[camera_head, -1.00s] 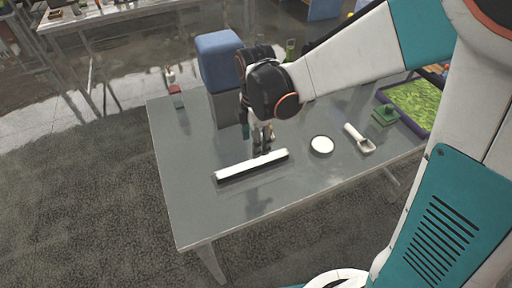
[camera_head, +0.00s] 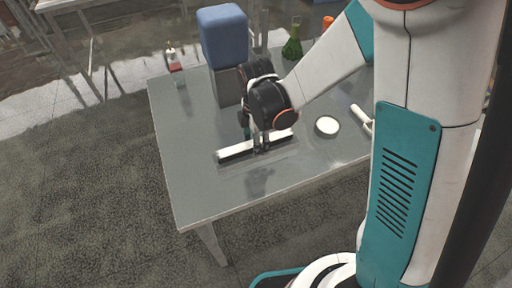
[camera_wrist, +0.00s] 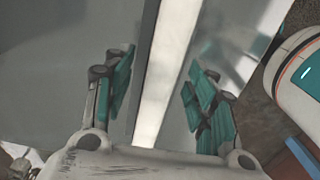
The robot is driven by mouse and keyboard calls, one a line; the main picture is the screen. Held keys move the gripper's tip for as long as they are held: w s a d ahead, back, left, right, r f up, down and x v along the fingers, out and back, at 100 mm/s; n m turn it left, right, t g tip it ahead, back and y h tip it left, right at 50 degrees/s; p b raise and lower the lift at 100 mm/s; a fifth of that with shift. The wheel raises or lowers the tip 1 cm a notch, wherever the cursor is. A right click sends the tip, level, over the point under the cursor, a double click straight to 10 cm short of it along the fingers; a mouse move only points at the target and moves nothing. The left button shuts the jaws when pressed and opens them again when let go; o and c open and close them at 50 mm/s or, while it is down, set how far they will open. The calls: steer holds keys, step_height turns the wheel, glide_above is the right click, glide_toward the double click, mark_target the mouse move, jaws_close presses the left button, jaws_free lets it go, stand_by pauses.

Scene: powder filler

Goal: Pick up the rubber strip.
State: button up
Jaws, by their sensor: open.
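The rubber strip (camera_head: 236,151) is a long, narrow bar with a white top and a dark side, lying slantwise on the grey table (camera_head: 205,205). My gripper (camera_head: 261,146) is over the strip, a little right of its middle, and hides part of it in the head view. In the wrist view the strip (camera_wrist: 168,65) runs between the two teal-padded fingers of my gripper (camera_wrist: 160,88). The fingers are open, one on each side, with a gap between each pad and the strip. I cannot tell how far the fingertips are above the table.
A round white dish (camera_head: 326,125) and a white scoop (camera_head: 362,117), partly hidden by my arm, lie to the right. A blue-topped box (camera_head: 222,40) stands behind my gripper. A green flask (camera_head: 292,42) and a small red-and-white bottle (camera_head: 174,62) are farther back. The table's front is clear.

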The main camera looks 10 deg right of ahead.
jaws_close()
steer(key=shift+r, duration=0.1)
